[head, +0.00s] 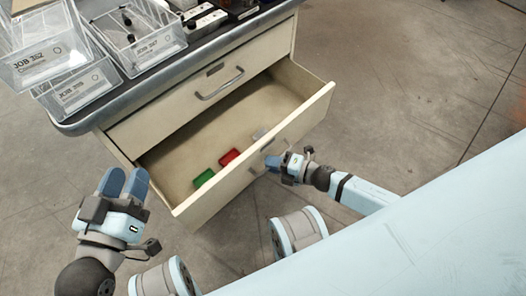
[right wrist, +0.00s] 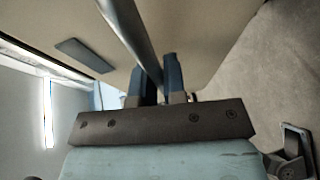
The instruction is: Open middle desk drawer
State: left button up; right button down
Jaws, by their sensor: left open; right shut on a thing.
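The middle desk drawer (head: 180,209) is pulled well out of the beige desk in the head view. A red item (head: 229,157) and a green item (head: 203,178) lie inside it, with a pale clear item near them. My right gripper (head: 272,163) is at the drawer's outer front face. In the right wrist view its fingers (right wrist: 158,80) are shut on the drawer handle (right wrist: 130,32), a dark metal bar. My left gripper (head: 123,184) is open and empty, left of the drawer and apart from it.
The top drawer (head: 150,124) is shut, with a bar handle (head: 219,84). Clear bins with job labels (head: 75,82) stand on the dark desktop (head: 190,50) at the upper left, some close to its edge. The concrete floor (head: 420,80) to the right is clear.

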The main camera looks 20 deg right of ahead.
pick_arm(q)
jog(key=shift+a+r, duration=0.15)
pick_arm(e)
jog(key=shift+s+d, duration=0.35)
jog(key=shift+s, duration=0.55)
jog(key=c, duration=1.2)
grip_release()
pick_arm(q)
notch_tip(320, 180, up, 5)
jog(key=t+p, duration=0.2)
jog(key=p, duration=0.1)
jog(key=shift+s+a+p, duration=0.1)
jog(key=shift+a+p, duration=0.05)
jog(key=shift+p, duration=0.2)
pick_arm(e)
jog(key=v, duration=1.4)
